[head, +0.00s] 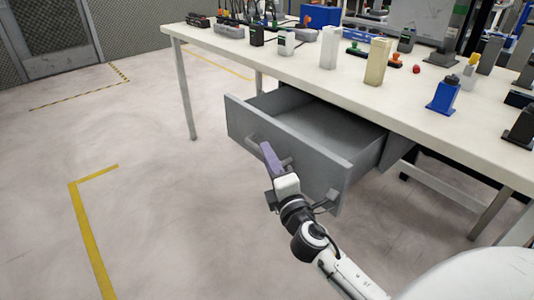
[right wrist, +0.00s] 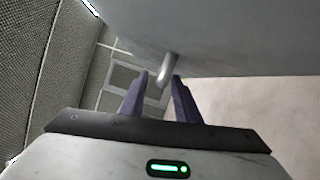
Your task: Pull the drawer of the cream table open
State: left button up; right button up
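The cream table (head: 300,68) stands across the upper right of the head view. Its grey drawer (head: 290,150) is pulled well out and its empty inside shows. A grey bar handle (head: 252,140) runs along the drawer front, partly hidden by my right gripper (head: 270,158). In the right wrist view the right gripper (right wrist: 160,78) has its purple fingers apart. One end of the handle (right wrist: 166,70) shows between the fingertips, with a gap at the left finger. The drawer front (right wrist: 220,35) fills the top of that view. My left gripper is not in view.

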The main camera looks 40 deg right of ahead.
jog(key=shift+x, duration=0.95)
grip_shut()
jog(key=shift+a, duration=0.15)
jog(key=a, duration=0.2)
jog(key=shift+s+a, duration=0.15)
jog(key=shift+a, duration=0.2)
grip_release()
